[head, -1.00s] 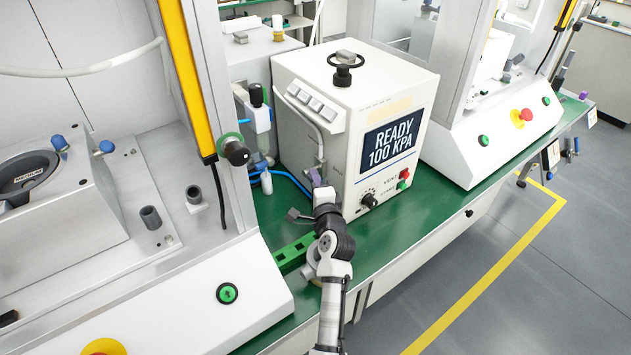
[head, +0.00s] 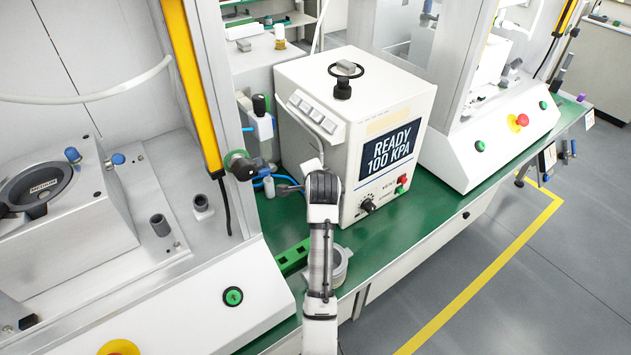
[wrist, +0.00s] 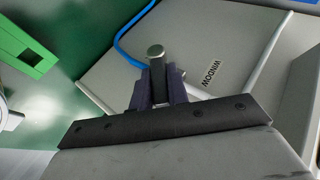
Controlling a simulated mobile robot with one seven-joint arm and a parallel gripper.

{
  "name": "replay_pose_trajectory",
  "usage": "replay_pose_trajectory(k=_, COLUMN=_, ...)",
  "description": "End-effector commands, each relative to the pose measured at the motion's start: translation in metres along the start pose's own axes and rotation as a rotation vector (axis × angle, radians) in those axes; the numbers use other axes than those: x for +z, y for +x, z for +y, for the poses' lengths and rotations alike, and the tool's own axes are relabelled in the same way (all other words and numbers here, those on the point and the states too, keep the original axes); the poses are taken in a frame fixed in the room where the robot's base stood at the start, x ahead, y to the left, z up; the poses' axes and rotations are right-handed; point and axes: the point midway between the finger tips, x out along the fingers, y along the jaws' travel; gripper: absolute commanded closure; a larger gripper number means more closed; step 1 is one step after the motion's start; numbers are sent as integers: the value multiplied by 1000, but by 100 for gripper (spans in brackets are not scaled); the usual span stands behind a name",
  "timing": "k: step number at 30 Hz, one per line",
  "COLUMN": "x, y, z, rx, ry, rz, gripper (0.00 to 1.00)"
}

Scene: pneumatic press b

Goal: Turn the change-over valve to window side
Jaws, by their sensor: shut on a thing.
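The change-over valve's lever (wrist: 156,54) shows in the wrist view as a short dark stem with a rounded metal end. My gripper (wrist: 158,78) is shut on it, a dark finger on each side. The lever stands in front of a grey panel (wrist: 190,45) with a printed WINDOW label (wrist: 213,72) to the right of the lever. The valve's base is hidden behind my fingers and wrist. In the head view my gripper (head: 285,188) is small, left of the white READY 100 KPA box (head: 300,160); the lever cannot be made out there.
A blue hose (wrist: 122,45) runs close behind the lever. A green block (wrist: 22,48) lies on the green bench at the left of the wrist view. The left machine's post, with a black knob (head: 242,168), stands close to my gripper.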

Motion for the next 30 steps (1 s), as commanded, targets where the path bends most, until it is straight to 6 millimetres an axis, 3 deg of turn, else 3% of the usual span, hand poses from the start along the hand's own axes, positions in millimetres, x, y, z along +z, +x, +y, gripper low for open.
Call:
replay_pose_trajectory(k=18, x=3, y=6, z=-26, rx=528, ry=-222, rz=-1, gripper=100)
replay_pose_trajectory(k=30, x=6, y=12, z=-31, rx=746, ry=-312, rz=-2, gripper=100)
